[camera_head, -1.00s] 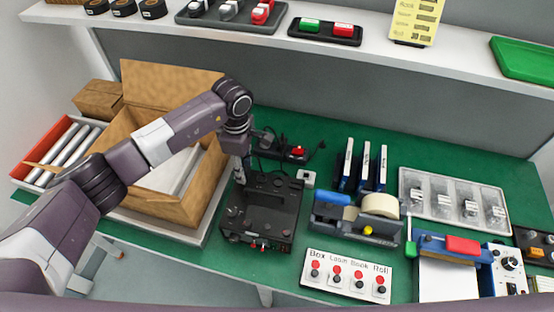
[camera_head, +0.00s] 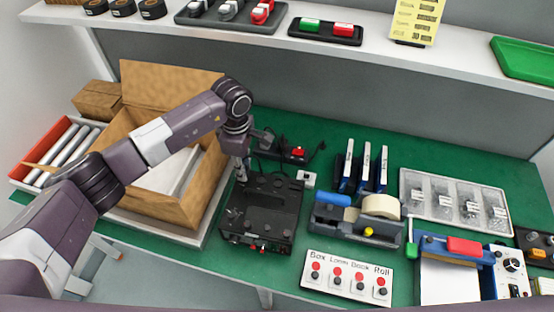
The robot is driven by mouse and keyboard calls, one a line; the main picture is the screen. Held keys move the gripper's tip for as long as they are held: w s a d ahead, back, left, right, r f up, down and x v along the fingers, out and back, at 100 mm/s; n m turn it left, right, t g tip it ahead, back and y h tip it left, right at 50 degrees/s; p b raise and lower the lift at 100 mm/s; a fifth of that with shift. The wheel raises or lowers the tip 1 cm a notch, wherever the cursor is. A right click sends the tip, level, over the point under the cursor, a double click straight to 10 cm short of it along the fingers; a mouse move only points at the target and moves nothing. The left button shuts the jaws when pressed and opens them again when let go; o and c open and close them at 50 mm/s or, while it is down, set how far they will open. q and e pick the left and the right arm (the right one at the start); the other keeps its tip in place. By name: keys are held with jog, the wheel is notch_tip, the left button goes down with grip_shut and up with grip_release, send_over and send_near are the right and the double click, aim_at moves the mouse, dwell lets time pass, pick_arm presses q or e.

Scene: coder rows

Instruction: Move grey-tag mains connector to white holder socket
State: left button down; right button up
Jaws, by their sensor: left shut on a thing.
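My left gripper (camera_head: 242,178) points down at the back left edge of a black device box (camera_head: 262,212). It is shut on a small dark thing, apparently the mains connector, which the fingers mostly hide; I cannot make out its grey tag. A small white block with a dark opening, apparently the white holder socket (camera_head: 306,179), sits on the green bench just right of the box's back corner. It is apart from the gripper. My right gripper is not in view.
Behind the box, a black power strip (camera_head: 297,154) with a red switch and dark cables lies on the bench. An open cardboard carton (camera_head: 150,205) stands close left. A tape dispenser (camera_head: 356,222) and upright blue-edged books (camera_head: 363,168) stand to the right.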

pick_arm(q)
jog(key=shift+r, duration=0.25)
jog(key=shift+r+p, duration=0.5)
jog(key=shift+r, duration=0.95)
